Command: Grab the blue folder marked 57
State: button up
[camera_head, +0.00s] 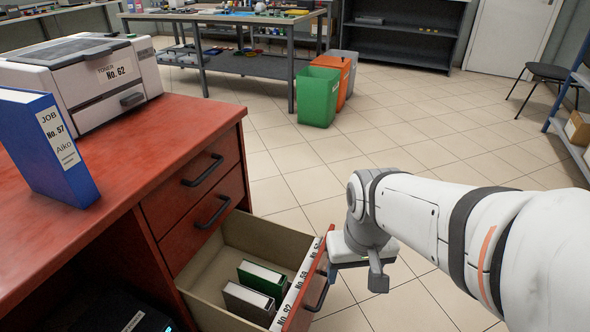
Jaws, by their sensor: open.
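The blue folder (45,148) stands upright on the red desk at the far left. Its white spine label reads "JOB No. 57 Aiko" and faces right. My gripper (356,273) is open and points down beside the front of the open lower drawer, well to the right of the folder and lower than the desk top. One finger shows clearly; the other is partly hidden near the drawer front. I see nothing held in it. Whether it touches the drawer handle (319,298) I cannot tell.
The red desk (150,143) carries a white printer (85,75) labelled "No. 62" behind the folder. The open drawer (210,276) holds a green binder (262,280) and a dark binder (247,303). Green (317,97) and orange (333,72) bins stand further back. Tiled floor is clear.

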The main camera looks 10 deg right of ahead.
aim_at(34, 132)
jog(key=u, duration=1.3)
jog(key=k, duration=0.85)
jog(key=u, duration=0.2)
jog(key=i, duration=1)
